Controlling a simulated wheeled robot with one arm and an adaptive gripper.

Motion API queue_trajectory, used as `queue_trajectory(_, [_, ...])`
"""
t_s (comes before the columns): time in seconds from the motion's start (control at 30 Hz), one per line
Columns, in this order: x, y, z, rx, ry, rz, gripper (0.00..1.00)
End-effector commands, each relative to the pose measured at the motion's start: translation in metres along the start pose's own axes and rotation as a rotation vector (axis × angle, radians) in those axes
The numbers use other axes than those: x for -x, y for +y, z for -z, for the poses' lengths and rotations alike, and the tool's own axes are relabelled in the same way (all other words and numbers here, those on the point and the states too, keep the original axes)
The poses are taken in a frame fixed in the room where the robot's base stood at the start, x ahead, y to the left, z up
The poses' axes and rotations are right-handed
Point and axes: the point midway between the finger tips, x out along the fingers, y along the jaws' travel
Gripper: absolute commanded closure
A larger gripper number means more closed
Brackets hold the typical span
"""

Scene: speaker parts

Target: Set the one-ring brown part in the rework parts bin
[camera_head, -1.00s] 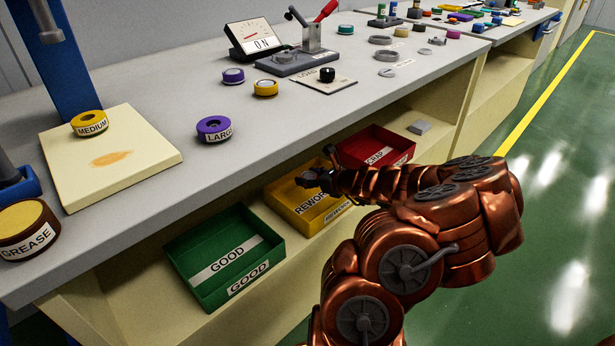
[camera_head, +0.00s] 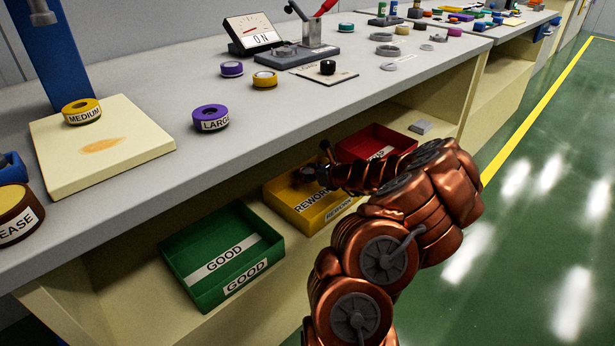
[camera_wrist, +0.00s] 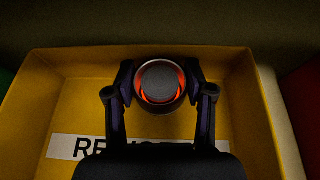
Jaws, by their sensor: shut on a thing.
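The rework parts bin is a yellow tray (camera_head: 291,205) labelled REWORK on the shelf under the workbench. My gripper (camera_wrist: 160,84) is over the inside of this bin and also shows in the head view (camera_head: 318,172). It is shut on a round part (camera_wrist: 159,80) with a grey top and an orange-lit rim, held between the two fingers. The part's brown colour and ring count cannot be made out in this dim light. The wrist view shows the bin's walls (camera_wrist: 247,110) around the gripper. I cannot tell whether the part touches the bin floor.
A green GOOD bin (camera_head: 187,275) stands left of the yellow bin, and a red bin (camera_head: 377,137) stands right of it. The bench top (camera_head: 330,110) overhangs the shelf. On it are several rings, a gauge (camera_head: 254,32) and a cream board (camera_head: 130,165).

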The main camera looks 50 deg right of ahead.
Motion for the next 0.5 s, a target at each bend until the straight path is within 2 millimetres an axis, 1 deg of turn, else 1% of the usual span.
queue_trajectory(0.27, [0.0002,-0.0002,-0.0006,0.001,-0.001,0.000,1.00])
queue_trajectory(0.5, [-0.0019,-0.0002,0.0046,0.001,-0.001,0.000,1.00])
